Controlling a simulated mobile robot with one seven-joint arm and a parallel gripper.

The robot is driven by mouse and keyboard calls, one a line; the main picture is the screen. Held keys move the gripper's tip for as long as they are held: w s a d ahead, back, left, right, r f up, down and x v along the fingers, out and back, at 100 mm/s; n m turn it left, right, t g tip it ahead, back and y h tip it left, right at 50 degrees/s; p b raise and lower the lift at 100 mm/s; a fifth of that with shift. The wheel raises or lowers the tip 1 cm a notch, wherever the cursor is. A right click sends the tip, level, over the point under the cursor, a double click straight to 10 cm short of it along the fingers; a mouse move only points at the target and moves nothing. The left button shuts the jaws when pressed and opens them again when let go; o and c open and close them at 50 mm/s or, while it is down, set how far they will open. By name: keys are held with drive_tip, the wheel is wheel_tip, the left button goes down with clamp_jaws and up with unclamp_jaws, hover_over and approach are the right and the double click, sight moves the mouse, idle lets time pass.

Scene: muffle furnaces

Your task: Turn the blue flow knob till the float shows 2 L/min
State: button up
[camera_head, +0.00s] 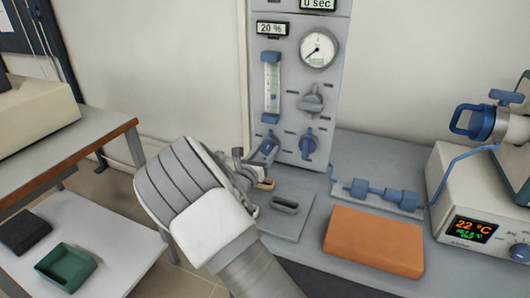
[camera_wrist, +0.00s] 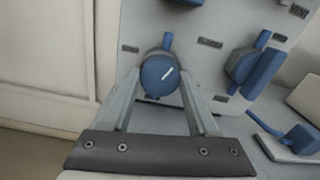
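The blue flow knob (camera_wrist: 160,76), round with a white pointer line, sits low on the grey panel in the wrist view, its line tilted up to the right. It also shows in the head view (camera_head: 267,147), partly covered by my gripper. My gripper (camera_wrist: 160,88) is open, with one finger on each side of the knob; I cannot tell whether either finger touches it. The flow tube (camera_head: 271,88) with blue end caps stands above the knob in the head view. Its float and scale are too small to read.
A second blue knob (camera_head: 308,143) is close on the right, below a grey knob (camera_head: 311,100) and a round gauge (camera_head: 318,49). An orange block (camera_head: 374,240) lies on the bench, with a furnace controller (camera_head: 475,232) at right. A grey plate with a handle (camera_head: 285,207) lies below.

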drive_tip(key=c, duration=0.8)
drive_tip(key=shift+r+n+p, duration=0.15)
drive_tip(key=shift+n+p, duration=0.25)
drive_tip(key=shift+p, duration=0.4)
drive_tip(key=shift+c, duration=0.2)
drive_tip(key=shift+n+p, duration=0.3)
drive_tip(key=shift+p, duration=0.05)
drive_tip(key=o, duration=1.4)
drive_tip(key=shift+f, duration=0.2)
drive_tip(key=p+v, duration=0.3)
drive_tip(key=v, duration=1.4)
drive_tip(key=shift+s+a, duration=0.1)
drive_tip(key=shift+s, duration=0.15)
